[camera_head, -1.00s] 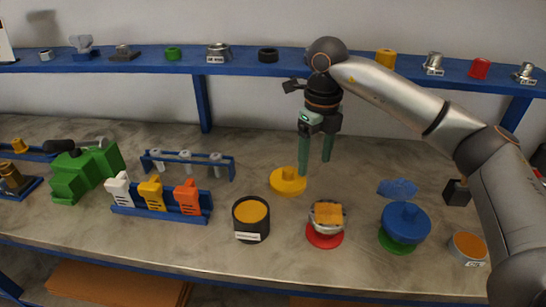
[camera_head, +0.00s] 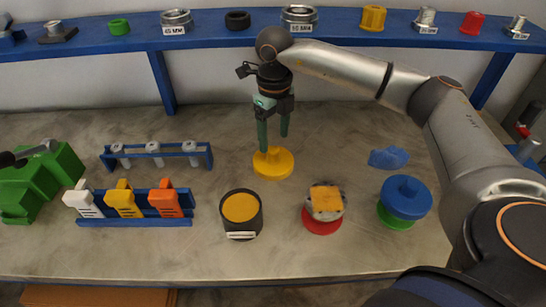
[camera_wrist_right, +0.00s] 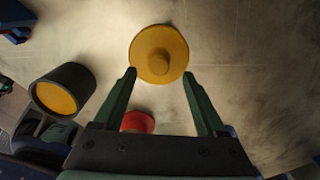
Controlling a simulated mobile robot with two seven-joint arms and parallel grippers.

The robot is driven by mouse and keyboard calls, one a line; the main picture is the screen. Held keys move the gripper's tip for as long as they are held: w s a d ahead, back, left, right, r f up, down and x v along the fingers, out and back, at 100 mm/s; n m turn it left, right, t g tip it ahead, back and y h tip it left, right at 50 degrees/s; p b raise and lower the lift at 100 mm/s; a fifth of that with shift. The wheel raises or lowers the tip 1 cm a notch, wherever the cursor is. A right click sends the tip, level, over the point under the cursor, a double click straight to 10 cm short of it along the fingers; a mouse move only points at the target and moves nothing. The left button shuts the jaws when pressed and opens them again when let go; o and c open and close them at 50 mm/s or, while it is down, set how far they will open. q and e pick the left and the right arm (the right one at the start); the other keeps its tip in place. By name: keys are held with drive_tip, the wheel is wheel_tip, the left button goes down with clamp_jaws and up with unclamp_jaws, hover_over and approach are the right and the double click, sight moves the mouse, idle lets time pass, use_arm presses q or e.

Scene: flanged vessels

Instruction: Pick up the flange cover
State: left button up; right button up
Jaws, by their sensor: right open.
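The yellow flange cover (camera_head: 284,167), a round disc with a raised central knob, lies flat on the bench. In the right wrist view the cover (camera_wrist_right: 145,68) is beyond the fingertips, its knob roughly centred between them. My right gripper (camera_head: 273,143) points down with green fingers spread apart, directly over the cover; its left finger hides part of the knob. In the wrist view the open gripper (camera_wrist_right: 159,74) holds nothing between its fingers. I cannot tell exactly how far the tips are above the cover. My left gripper is not in view.
A black cup with yellow fill (camera_head: 240,208), a red-based flanged part (camera_head: 324,222) and a blue disc on green (camera_head: 405,197) stand nearer the front edge. Racks (camera_head: 135,205) stand left. A blue shelf (camera_head: 215,38) runs behind.

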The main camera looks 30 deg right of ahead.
sight(273, 150)
wheel_tip(273, 150, down, 5)
drive_tip(key=shift+a+f+p, duration=0.1)
drive_tip(key=shift+p, duration=0.2)
clamp_jaws()
idle(0.5)
